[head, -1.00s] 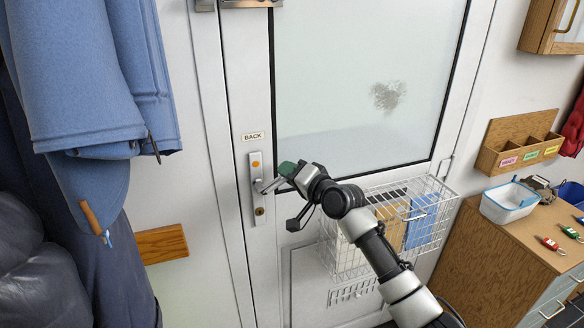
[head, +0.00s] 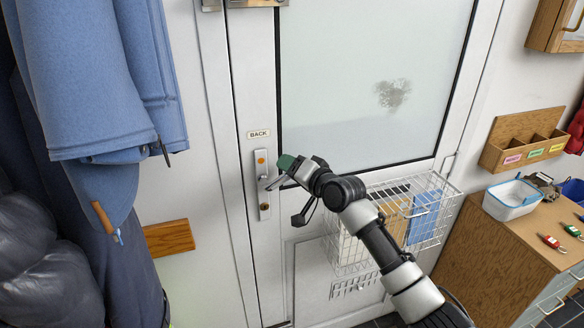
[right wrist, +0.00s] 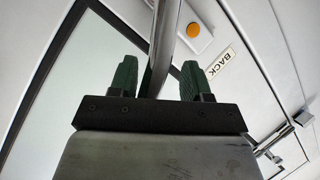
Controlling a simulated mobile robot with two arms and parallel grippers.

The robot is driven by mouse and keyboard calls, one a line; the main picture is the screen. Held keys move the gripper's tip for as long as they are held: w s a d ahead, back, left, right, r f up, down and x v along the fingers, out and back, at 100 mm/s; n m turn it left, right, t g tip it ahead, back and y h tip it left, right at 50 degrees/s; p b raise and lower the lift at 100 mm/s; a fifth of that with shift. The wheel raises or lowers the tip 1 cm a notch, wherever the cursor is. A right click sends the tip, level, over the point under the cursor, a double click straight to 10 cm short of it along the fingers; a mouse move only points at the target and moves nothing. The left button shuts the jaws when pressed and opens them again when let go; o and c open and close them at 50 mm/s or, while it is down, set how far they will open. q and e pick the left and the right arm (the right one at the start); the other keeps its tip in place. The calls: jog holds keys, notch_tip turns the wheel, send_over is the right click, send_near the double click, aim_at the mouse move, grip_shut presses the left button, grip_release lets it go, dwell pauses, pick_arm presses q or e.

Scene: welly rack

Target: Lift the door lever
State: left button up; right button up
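The metal door lever (head: 275,183) sticks out to the right from its plate (head: 262,190) on the pale door, under the BACK label. My right gripper (head: 288,163), with green finger pads, is at the lever's free end. In the right wrist view the lever (right wrist: 163,45) runs between the two fingers of my right gripper (right wrist: 157,78). The fingers are apart, and I see gaps beside the bar. Whether a finger touches it I cannot tell. My left gripper is not in view.
A wire basket (head: 430,205) hangs on the door to the right, behind my right arm. Blue coats (head: 95,80) hang at the left. A wooden cabinet (head: 490,255) with a white tub (head: 511,199) stands at the right.

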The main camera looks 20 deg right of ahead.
jog(key=shift+r, duration=0.2)
jog(key=shift+s+d+f, duration=0.1)
jog(key=shift+s+d, duration=0.1)
jog(key=shift+s, duration=0.3)
jog(key=b+v, duration=0.2)
jog(key=v, duration=0.7)
jog(key=shift+s+d, duration=0.2)
jog(key=shift+s, duration=0.05)
jog(key=shift+c, duration=0.3)
